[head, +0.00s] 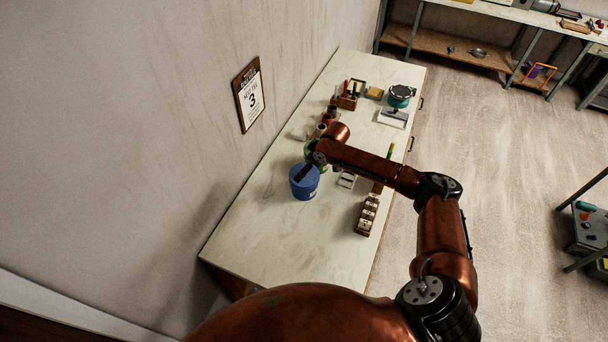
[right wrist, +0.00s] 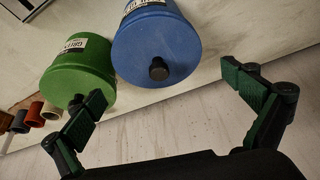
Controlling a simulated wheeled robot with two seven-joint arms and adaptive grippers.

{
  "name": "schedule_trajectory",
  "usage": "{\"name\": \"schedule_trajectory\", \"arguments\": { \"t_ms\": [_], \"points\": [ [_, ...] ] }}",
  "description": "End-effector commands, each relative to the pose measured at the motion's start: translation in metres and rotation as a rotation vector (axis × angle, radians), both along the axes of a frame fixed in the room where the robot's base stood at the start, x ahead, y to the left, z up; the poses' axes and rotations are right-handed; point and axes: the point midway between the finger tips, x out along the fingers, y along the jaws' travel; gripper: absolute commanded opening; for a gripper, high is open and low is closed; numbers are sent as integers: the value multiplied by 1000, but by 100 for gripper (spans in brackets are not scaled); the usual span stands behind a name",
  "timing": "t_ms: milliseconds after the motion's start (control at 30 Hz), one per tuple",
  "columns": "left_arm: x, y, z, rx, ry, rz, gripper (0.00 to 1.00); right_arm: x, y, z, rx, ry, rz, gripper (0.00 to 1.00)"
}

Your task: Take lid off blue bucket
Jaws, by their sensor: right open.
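The blue bucket (head: 304,188) stands on the long table, partly covered at its top by my right arm. In the right wrist view the blue bucket (right wrist: 147,25) has a blue lid (right wrist: 150,48) on it, with a round black knob (right wrist: 159,69) at the lid's middle. My right gripper (right wrist: 167,85) is open and empty. Its two fingers are wide apart, with the knob ahead between them and no visible contact. In the head view my right gripper (head: 309,167) is over the bucket's top. My left gripper is out of view.
A green bucket (right wrist: 78,72) stands close beside the blue one, near one finger. Several small pots (head: 326,121) stand behind. A wooden rack (head: 367,215) sits at the table's right edge. The near part of the tabletop (head: 285,245) is clear.

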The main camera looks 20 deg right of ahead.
Motion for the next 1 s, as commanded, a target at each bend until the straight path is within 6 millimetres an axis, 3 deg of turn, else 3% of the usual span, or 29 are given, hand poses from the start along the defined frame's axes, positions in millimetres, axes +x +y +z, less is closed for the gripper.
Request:
{"name": "schedule_trajectory", "arguments": {
  "t_ms": [233,533,1000],
  "points": [
    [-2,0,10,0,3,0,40,13,7,-30,0,1,2,100],
    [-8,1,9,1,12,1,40,15,9,-36,-1,1,4,100],
    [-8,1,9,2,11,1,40,15,10,-35,-1,1,5,68]
  ]
}}
